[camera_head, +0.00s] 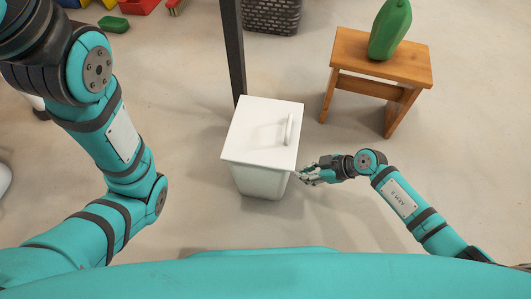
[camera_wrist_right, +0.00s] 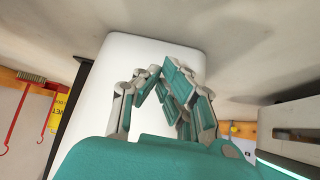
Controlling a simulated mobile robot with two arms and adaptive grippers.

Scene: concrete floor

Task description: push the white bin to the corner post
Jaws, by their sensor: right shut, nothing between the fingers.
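The white bin (camera_head: 262,181), with a flat lid and a handle on it, stands upright on the floor ahead of me. The dark corner post (camera_head: 233,48) rises just behind the bin's far left corner; whether they touch I cannot tell. My right gripper (camera_head: 303,175) is shut and empty at the bin's right side, close to or touching its wall. In the right wrist view the shut fingers (camera_wrist_right: 164,78) are in front of the white bin wall (camera_wrist_right: 112,70). My left arm is in the head view at left, but its gripper is out of view.
A wooden stool (camera_head: 352,47) with a green bottle (camera_head: 390,30) on it stands at the back right. A dark basket (camera_head: 271,16) is behind the post. The floor left of the white bin is clear.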

